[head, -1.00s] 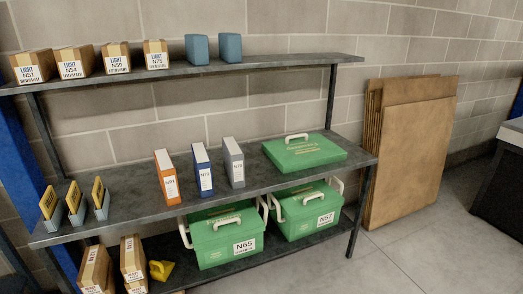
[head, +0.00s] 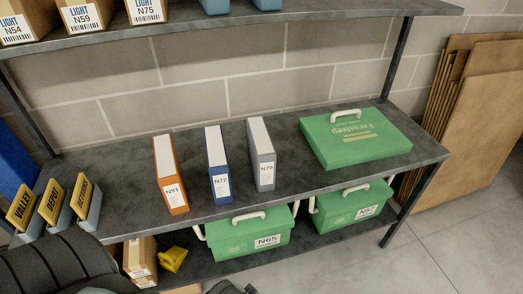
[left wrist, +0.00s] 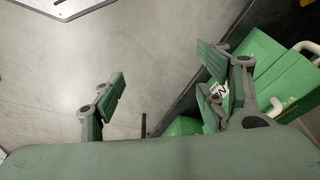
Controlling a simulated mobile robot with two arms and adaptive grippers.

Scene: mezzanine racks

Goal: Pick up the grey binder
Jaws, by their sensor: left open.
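The grey binder (head: 262,153) stands upright on the middle shelf (head: 110,148), with a white label marked N79 on its spine. It is the rightmost of three binders, just right of the blue binder (head: 217,163). My left gripper (left wrist: 163,66) is open and empty in the left wrist view, with bare floor between its fingers and the green boxes to the right. The grey binder does not show in that view. In the head view my left arm comes in at the bottom left, below the shelf edge and apart from the binder. My right gripper is not seen.
An orange binder (head: 170,173) stands left of the blue one. A flat green case (head: 355,140) lies to the right on the same shelf. Yellow-labelled holders (head: 57,202) stand at the left end. Green boxes (head: 250,238) sit below. The upper shelf (head: 200,28) hangs above.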

